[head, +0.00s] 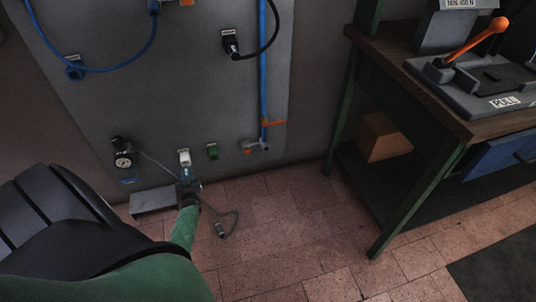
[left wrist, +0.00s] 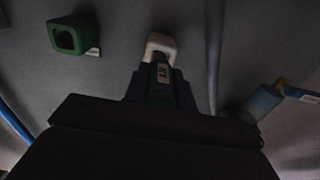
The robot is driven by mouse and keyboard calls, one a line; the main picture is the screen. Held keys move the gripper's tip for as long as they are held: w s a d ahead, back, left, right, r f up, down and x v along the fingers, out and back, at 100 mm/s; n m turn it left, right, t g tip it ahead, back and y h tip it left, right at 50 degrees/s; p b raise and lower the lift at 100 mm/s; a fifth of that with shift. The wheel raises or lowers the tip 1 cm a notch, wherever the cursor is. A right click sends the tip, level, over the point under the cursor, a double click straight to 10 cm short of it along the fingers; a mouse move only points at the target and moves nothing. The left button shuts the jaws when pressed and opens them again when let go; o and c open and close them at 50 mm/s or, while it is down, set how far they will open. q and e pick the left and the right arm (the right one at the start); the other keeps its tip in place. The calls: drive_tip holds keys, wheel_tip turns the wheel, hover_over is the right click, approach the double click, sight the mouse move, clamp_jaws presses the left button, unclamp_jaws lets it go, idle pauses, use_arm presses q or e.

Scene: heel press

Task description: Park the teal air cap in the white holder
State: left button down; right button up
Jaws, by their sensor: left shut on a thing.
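The white holder (head: 184,157) is fixed low on the grey wall panel, and its pale square opening also shows in the left wrist view (left wrist: 161,44). My left gripper (head: 188,187) is just below the white holder, low in front of the panel. It is shut on the teal air cap (left wrist: 162,74), a dark piece with a small pale label between the fingers. In the left wrist view the cap lies right at the holder's edge; I cannot tell whether it touches or enters it. The fingers hide much of the cap. My right gripper is not in view.
A green holder (head: 212,151) sits to the right of the white one. A grey hose end (head: 220,229) hangs near the tiled floor. A workbench (head: 400,70) with a press stands at right.

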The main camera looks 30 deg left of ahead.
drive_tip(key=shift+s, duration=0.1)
use_arm(q)
drive_tip(key=shift+w+a, duration=0.2)
drive_tip(key=shift+w, duration=0.05)
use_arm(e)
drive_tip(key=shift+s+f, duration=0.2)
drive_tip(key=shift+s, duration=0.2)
use_arm(q)
drive_tip(key=shift+w+a, duration=0.2)
drive_tip(key=shift+a, duration=0.05)
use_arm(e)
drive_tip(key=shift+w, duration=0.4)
use_arm(q)
drive_tip(key=shift+a, duration=0.1)
drive_tip(key=shift+w, duration=0.1)
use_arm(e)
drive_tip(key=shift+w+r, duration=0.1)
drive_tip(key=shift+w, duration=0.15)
use_arm(q)
drive_tip(key=shift+a+b, duration=0.1)
drive_tip(key=shift+b, duration=0.2)
drive_tip(key=shift+w, duration=0.1)
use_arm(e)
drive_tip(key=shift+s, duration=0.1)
